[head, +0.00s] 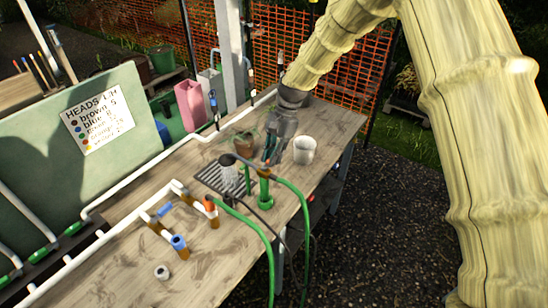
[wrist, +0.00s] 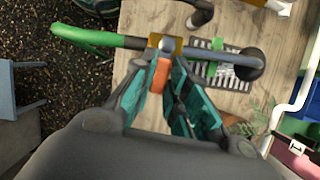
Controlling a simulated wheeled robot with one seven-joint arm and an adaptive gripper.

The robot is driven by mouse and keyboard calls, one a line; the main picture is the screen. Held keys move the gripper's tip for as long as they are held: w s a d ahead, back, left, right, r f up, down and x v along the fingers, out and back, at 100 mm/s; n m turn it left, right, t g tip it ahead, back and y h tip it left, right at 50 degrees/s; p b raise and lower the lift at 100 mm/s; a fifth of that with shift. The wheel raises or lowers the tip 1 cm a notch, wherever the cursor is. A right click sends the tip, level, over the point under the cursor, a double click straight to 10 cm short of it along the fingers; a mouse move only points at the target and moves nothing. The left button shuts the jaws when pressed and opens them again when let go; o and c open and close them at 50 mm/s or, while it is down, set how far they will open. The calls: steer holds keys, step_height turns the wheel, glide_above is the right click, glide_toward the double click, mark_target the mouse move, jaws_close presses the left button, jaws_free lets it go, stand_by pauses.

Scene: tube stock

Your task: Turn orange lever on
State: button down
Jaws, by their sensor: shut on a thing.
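The orange lever (wrist: 160,75) sits between the teal fingers of my gripper (wrist: 166,108) in the wrist view. It projects from a brass-coloured valve block (wrist: 165,43) on a grey pipe. My gripper is shut on the lever. A green hose (wrist: 85,37) joins the pipe on one side and a dark shower head (wrist: 250,64) is at the other end. In the head view my gripper (head: 270,158) reaches down above the green stand (head: 265,192) and hides the lever. The shower head (head: 227,160) points down there, with pale streaks like water below it.
A slotted drain grate (head: 208,178) lies under the shower head. A white pot (head: 304,150) and a brown plant pot (head: 243,144) stand close to my gripper. White pipework with blue and orange parts (head: 178,243) stands nearer on the wooden table (head: 215,270). Green hoses hang off the table's edge.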

steer(key=shift+w+a+n, duration=0.1)
steer(key=shift+a+n, duration=0.05)
steer(key=shift+n, duration=0.45)
steer(key=c, duration=1.4)
jaws_free()
steer(key=v, duration=1.2)
steer(key=shift+w+a, duration=0.2)
steer(key=shift+a, duration=0.05)
